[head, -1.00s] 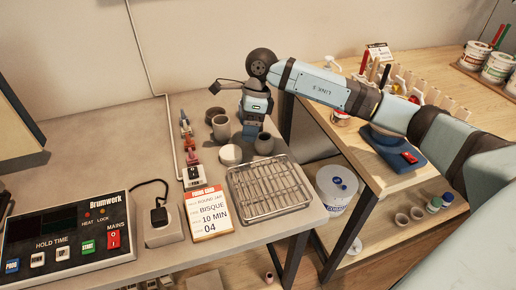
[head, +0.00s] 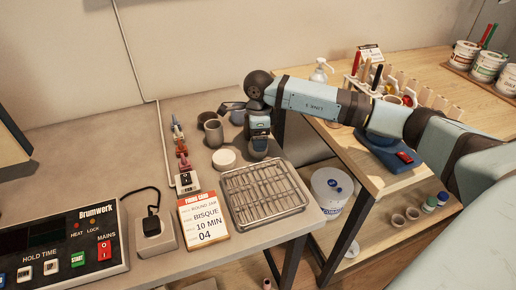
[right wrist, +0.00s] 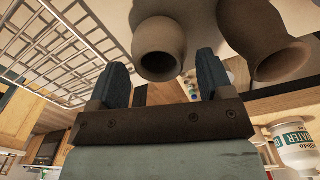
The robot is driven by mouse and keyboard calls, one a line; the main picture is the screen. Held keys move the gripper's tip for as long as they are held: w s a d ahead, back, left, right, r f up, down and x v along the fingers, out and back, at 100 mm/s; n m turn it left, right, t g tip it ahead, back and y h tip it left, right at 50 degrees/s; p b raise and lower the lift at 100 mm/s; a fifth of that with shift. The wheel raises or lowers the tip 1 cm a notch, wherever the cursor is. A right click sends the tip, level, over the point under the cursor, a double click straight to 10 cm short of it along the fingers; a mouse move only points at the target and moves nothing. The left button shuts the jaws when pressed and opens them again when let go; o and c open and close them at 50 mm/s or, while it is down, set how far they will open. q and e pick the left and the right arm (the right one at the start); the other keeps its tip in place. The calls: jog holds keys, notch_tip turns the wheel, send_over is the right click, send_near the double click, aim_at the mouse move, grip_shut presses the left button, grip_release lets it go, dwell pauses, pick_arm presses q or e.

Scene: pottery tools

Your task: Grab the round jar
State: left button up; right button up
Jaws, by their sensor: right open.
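In the right wrist view my right gripper (right wrist: 163,78) is open. A grey jar (right wrist: 160,48) with a round mouth shows between and just beyond its fingertips, not gripped. A second rounded grey pot (right wrist: 268,48) shows to the right, outside the fingers. My left gripper is out of view.
The wire rack (head: 264,193) lies close in front of the gripper. The controller box (head: 65,245) is at the front left.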

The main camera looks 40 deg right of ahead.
aim_at(254, 155)
notch_tip(254, 155, down, 4)
jog(key=shift+s+d+f, duration=0.1)
jog(key=shift+d, duration=0.05)
jog(key=c, duration=0.7)
